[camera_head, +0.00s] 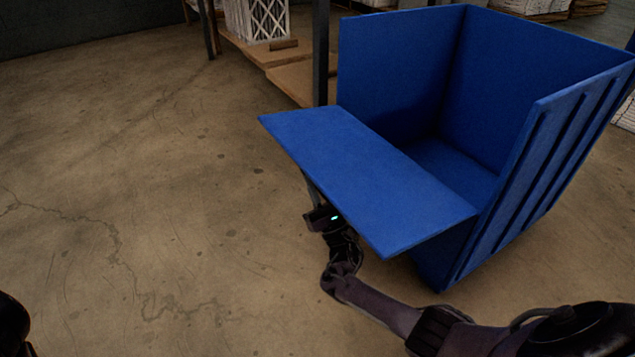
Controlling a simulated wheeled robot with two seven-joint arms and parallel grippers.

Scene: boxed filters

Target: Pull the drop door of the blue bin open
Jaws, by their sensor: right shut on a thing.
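The blue bin (540,165) stands at the right of the head view, with its inside visible and empty. Its drop door (365,175) is swung down and sticks out toward the left, close to level. My right gripper (312,190) is at the door's left edge, partly under it. It is shut on the door, though the fingertips are mostly hidden beneath the panel. My right arm reaches in from the lower right. A dark piece at the lower left corner may be part of my left arm; no left gripper shows.
A shelf with a dark post (320,55) and a wooden board (290,85) stands behind the bin. A white lattice-sided box (262,20) is on it. The concrete floor (130,180) to the left is clear.

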